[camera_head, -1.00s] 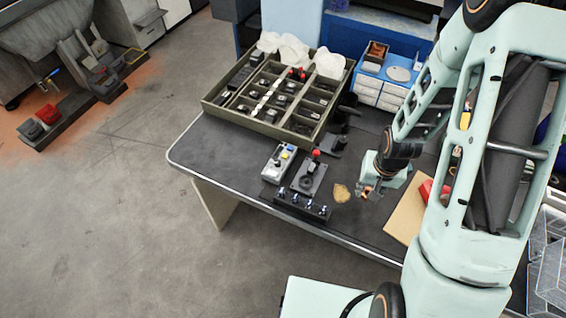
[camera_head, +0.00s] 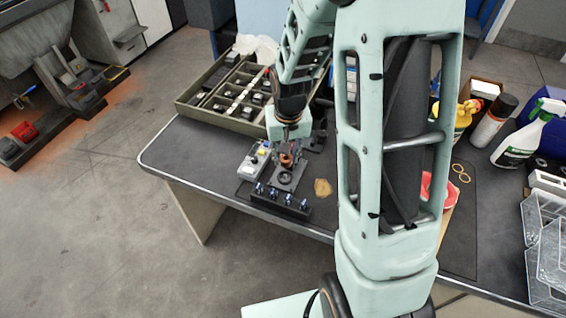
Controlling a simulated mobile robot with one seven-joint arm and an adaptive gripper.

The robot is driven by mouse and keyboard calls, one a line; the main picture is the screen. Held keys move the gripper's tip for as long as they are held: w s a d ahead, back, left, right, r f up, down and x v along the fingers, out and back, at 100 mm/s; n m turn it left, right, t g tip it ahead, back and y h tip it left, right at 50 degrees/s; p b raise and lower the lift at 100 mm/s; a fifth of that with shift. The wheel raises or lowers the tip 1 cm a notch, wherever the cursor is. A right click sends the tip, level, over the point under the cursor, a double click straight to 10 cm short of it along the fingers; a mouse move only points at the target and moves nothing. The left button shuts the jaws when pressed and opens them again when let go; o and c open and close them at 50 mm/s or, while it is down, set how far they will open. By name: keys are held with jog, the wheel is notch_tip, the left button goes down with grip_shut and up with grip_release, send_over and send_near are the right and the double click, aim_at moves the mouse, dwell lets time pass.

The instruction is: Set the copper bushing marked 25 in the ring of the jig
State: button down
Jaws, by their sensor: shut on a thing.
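My gripper (camera_head: 288,150) is shut on a small copper-coloured bushing (camera_head: 287,160). It points down over the jig (camera_head: 287,184), a dark plate near the front edge of the bench. The jig's dark ring (camera_head: 284,178) shows just below the bushing in the picture. I cannot tell how large the gap is between bushing and ring, or whether they touch. The mark 25 is too small to read. My arm and gripper hide the back part of the jig.
A dark bar with several knobs (camera_head: 281,203) lies in front. A tan piece (camera_head: 323,188) lies to the right. A divided tray (camera_head: 195,106) stands behind. Bottles (camera_head: 523,142) stand far right.

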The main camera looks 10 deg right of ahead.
jog(key=shift+w+r+b, duration=0.15)
jog(key=shift+r+b, duration=0.2)
jog(key=shift+b, duration=0.1)
jog(key=b, duration=0.3)
send_over(285, 175)
jog(key=shift+f, duration=2.35)
jog(key=shift+f+b, duration=1.3)
jog(key=shift+f, duration=0.1)
jog(key=c, duration=1.5)
grip_release()
jog(key=shift+r, duration=0.1)
notch_tip(285, 175, up, 12)
jog(key=s, duration=0.2)
